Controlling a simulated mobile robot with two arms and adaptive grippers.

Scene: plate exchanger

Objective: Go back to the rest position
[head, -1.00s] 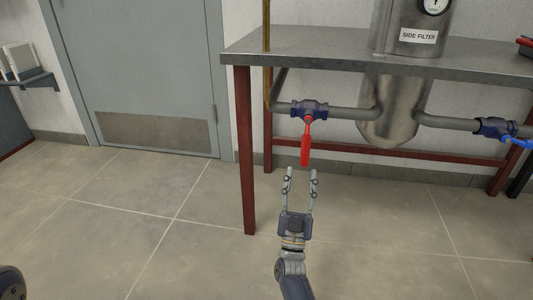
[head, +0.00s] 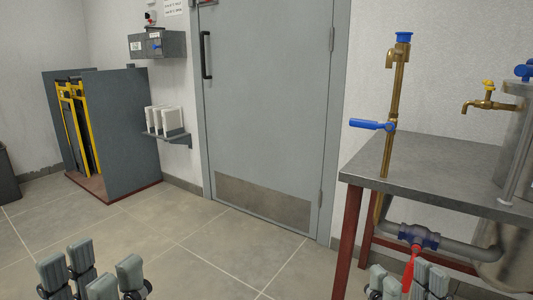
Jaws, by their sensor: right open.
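My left gripper (head: 93,275) shows at the bottom left edge, fingers pointing up and apart, with nothing seen between them. My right gripper (head: 407,281) shows at the bottom right edge, open, with no object held. Only the finger ends of both show; the rest is cut off by the frame. The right fingers overlap the lower end of the red valve handle (head: 412,262) in the picture; whether they touch it I cannot tell. That handle hangs down from the blue valve body (head: 419,236) on the grey pipe.
A steel-topped table (head: 440,165) with dark red legs stands at right, carrying a brass pipe with a blue handle (head: 372,124). A grey door (head: 265,100) is in the middle. The floor between is clear.

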